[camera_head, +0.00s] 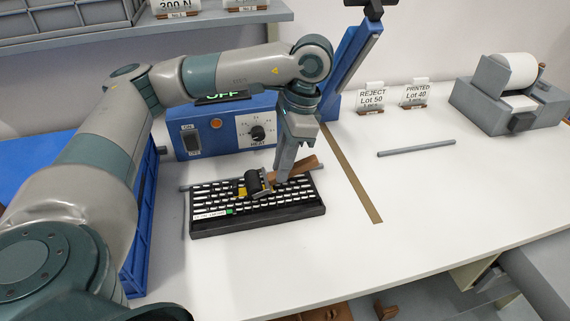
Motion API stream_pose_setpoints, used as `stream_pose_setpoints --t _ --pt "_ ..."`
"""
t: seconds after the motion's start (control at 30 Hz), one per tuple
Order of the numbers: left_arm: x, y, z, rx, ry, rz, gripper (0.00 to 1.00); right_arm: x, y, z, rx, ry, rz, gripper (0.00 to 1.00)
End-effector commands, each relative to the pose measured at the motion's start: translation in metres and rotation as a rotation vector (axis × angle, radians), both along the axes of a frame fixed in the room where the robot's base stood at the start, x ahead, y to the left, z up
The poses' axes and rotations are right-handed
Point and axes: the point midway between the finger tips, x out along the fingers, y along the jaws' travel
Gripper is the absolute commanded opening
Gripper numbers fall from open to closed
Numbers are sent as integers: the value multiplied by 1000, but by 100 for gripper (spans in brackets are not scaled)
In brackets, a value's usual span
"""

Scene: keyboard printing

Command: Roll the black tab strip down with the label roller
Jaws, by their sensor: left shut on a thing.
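The label roller (258,184) has a dark roll at its left end and a brown wooden handle (302,168). My left gripper (283,174) points down and is shut on the roller's handle. The roller's head is over the middle of the black keyboard (262,218), which has rows of white keys. I cannot tell whether the roll touches the keys. A black tab strip cannot be made out clearly. A white label strip and a small green patch (229,211) lie at the keyboard's front left. My right gripper is not in view.
A blue heater box (222,128) with a knob stands behind the keyboard. Reject (371,98) and printed (415,93) signs and a label printer (511,92) stand at the back right. A grey bar (416,148) lies on the otherwise clear right table.

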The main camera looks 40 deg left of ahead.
Motion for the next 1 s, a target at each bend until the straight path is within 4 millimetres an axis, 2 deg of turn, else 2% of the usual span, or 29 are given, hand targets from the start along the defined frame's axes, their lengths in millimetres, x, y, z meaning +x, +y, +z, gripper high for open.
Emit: stream_pose_setpoints --t 0.77,1.0 --pt "-7 6 0 0 1 0 0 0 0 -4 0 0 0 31" --pt "-7 6 15 -1 1 0 0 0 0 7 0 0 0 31"
